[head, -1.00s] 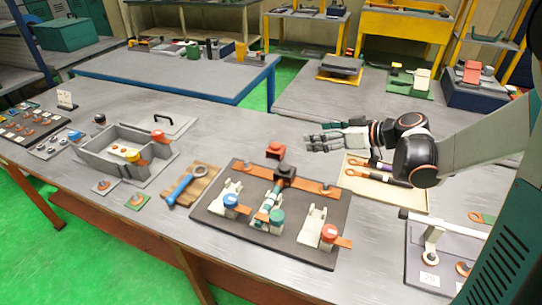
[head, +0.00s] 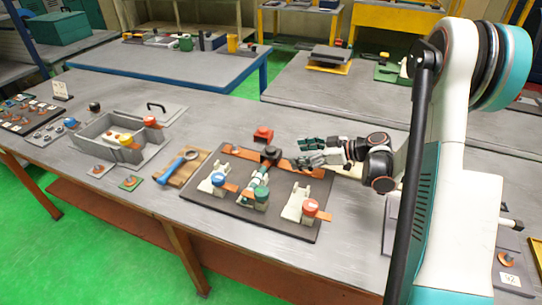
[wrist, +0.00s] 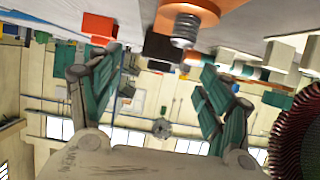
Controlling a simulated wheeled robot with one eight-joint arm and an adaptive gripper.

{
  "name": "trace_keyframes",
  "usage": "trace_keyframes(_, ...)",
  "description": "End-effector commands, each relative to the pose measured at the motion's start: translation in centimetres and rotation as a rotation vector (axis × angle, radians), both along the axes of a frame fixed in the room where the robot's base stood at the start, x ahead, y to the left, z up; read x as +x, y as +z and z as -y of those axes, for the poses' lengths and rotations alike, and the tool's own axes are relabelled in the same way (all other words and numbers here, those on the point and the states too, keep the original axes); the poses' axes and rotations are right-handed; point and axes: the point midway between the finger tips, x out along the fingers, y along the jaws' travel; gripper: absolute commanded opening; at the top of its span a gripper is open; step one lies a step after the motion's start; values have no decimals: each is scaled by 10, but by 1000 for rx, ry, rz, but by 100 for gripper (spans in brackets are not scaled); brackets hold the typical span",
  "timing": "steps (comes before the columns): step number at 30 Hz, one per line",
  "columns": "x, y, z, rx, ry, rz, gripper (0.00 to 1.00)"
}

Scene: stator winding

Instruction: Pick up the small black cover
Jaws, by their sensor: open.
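The small black cover looks to be the black block (head: 270,154) at the back edge of the dark fixture board (head: 215,208), by an orange strip (head: 303,167). It also shows in the wrist view as a dark block (wrist: 160,46), near the top middle. My gripper (head: 305,152) is just right of it in the head view, with its fingers pointing left toward it. In the wrist view my gripper (wrist: 155,68) is open and empty, its two fingers on either side of the dark block's line. Whether a finger touches the block is unclear.
A red block (head: 263,133) stands just behind the black block and shows at the left in the wrist view (wrist: 98,27). White clamps with blue, green and red caps stand on the board's front half.

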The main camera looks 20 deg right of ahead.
Motion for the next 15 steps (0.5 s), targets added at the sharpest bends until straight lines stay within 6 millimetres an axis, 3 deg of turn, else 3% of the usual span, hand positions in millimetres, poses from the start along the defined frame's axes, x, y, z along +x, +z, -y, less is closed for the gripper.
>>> trace_keyframes(11,14,-10,-22,1,0,-1,72)
trace_keyframes(15,23,-15,-38,0,2,0,72)
